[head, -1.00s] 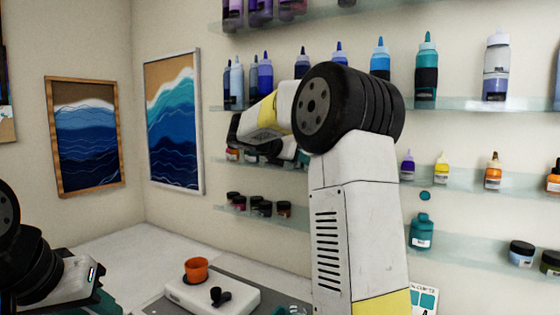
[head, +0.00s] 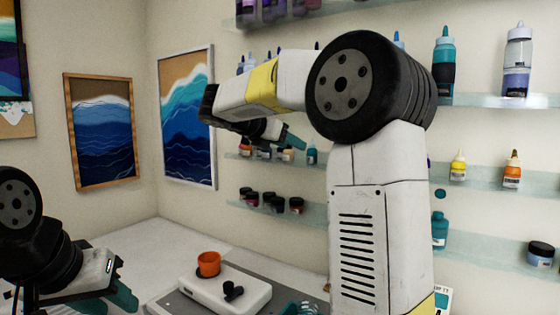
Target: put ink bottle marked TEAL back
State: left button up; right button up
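A teal bottle (head: 439,232) with a pale label stands on the lower right shelf, partly behind my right arm. A small teal bottle (head: 312,154) stands on the middle shelf. Its label is too small to read, so I cannot tell which one is marked TEAL. My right gripper (head: 294,139) reaches over the small bottles on the middle shelf. One teal finger shows, and its grip is not clear. My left gripper (head: 112,300) is low at the left, its teal fingers apart, with nothing seen between them.
A white scale-like box (head: 238,297) with an orange cup (head: 208,264) stands on the bench. Small jars (head: 272,202) stand on the lower left shelf. Tall bottles, including a teal one (head: 444,63), line the upper shelf. The bench's left part is clear.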

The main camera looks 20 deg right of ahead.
jog(key=s+a+f+m+y, duration=0.3)
jog(key=s+f+m, duration=0.3)
jog(key=s+m, duration=0.2)
jog(key=s+a+f+m+y, duration=0.3)
jog(key=s+f+m+y, duration=0.3)
jog(key=s, duration=0.5)
jog(key=s+a+f+m+g+y, duration=0.1)
jog(key=s+a+f+m+y, duration=0.2)
jog(key=s+f+m, duration=0.5)
jog(key=shift+s+f+m+y, duration=0.2)
jog(key=shift+s+m+y, duration=0.6)
jog(key=shift+s+m, duration=0.15)
jog(key=shift+a, duration=0.1)
jog(key=shift+c, duration=0.2)
